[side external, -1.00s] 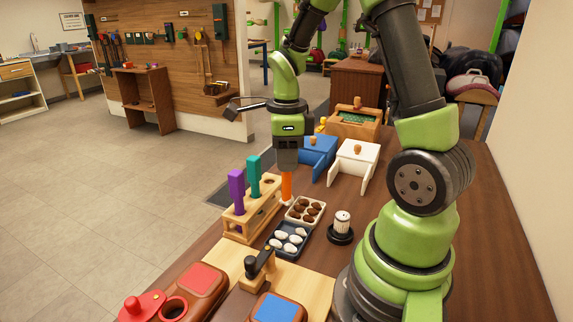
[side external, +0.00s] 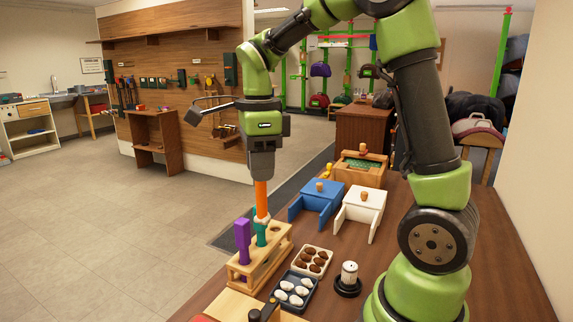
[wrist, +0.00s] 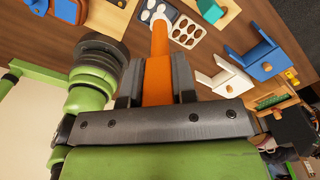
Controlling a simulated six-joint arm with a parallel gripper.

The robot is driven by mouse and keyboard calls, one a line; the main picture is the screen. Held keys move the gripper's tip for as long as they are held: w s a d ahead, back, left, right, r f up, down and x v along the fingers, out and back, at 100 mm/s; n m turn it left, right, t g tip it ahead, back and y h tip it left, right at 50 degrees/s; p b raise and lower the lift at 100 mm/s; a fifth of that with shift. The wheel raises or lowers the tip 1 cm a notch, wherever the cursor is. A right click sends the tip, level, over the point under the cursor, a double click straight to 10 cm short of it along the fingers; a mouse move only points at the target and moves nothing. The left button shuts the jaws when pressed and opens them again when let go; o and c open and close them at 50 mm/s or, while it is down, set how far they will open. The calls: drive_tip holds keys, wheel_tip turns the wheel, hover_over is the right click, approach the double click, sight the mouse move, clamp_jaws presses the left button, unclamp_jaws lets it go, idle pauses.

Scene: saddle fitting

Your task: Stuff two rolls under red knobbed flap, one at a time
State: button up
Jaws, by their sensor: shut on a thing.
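My gripper (side external: 262,176) is shut on an orange roll-shaped stick (side external: 261,198), held upright, with a pale lower end. It also shows in the wrist view (wrist: 158,72) between the jaws. Its lower end overlaps the teal stick (side external: 260,236) in the side view; I cannot tell whether they touch. The teal and a purple stick (side external: 243,240) stand in the wooden rack (side external: 272,256). Only a red sliver (side external: 203,318) shows at the bottom edge; the red knobbed flap cannot be made out.
A dark tray of white pieces (side external: 284,297) and a pale tray of brown pieces (side external: 302,262) lie right of the rack. A black-based white knob (side external: 348,279) stands beside them. Blue (side external: 313,198) and white (side external: 359,206) knobbed boxes stand behind. Bare tabletop lies between.

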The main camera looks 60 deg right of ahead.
drive_tip(key=w+a+n, duration=0.2)
drive_tip(key=a+n, duration=0.7)
drive_tip(key=a, duration=1.3)
wheel_tip(320, 180, down, 10)
drive_tip(key=shift+s+a+f, duration=0.15)
drive_tip(key=shift+s+a, duration=0.05)
drive_tip(key=shift+a, duration=0.05)
drive_tip(key=shift+f, duration=1.75)
idle(0.4)
wheel_tip(320, 180, up, 8)
idle(1.0)
idle(1.3)
